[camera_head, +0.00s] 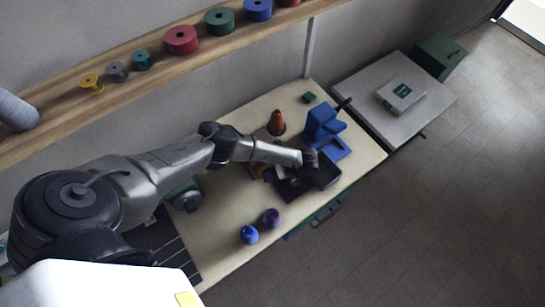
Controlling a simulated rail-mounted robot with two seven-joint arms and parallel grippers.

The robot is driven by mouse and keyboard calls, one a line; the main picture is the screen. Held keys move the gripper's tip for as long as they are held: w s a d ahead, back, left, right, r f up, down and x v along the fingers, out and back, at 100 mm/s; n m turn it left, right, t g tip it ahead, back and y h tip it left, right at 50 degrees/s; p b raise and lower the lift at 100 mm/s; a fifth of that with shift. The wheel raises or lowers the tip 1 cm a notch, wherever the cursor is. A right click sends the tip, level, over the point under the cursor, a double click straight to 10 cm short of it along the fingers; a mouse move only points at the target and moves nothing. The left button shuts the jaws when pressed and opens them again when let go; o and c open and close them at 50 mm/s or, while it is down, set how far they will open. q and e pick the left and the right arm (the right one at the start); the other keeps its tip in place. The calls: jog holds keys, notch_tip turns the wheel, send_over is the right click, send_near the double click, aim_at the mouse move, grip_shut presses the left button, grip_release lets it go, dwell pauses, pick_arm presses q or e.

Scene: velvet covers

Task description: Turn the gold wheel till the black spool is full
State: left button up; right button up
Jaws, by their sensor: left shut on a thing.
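My left arm reaches in from the left over the cream table, and its gripper (310,160) is above the black tray-like piece (318,182). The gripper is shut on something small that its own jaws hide. I cannot make out the gold wheel; a brownish part shows beside the arm, too covered to name. I cannot pick out the black spool for sure either, and its fill cannot be seen. A blue device (322,122) with a dark handle stands just beyond the gripper. My right gripper is not in view.
A brown cone (277,124) stands behind the arm. A blue spool (249,235) and a purple spool (271,217) stand near the front edge of the table (225,255). A wooden shelf (125,90) with several coloured spools runs above. A grey side table (405,115) holds a box.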

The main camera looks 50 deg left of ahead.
pick_arm(q)
jog(key=shift+w+g+b, duration=0.1)
jog(key=shift+g+b, duration=0.5)
jog(key=o, duration=0.9)
jog(key=shift+b+v, duration=0.65)
jog(key=shift+v, duration=6.2)
jog(key=shift+w+d+f, duration=0.1)
jog(key=shift+d+f, duration=0.05)
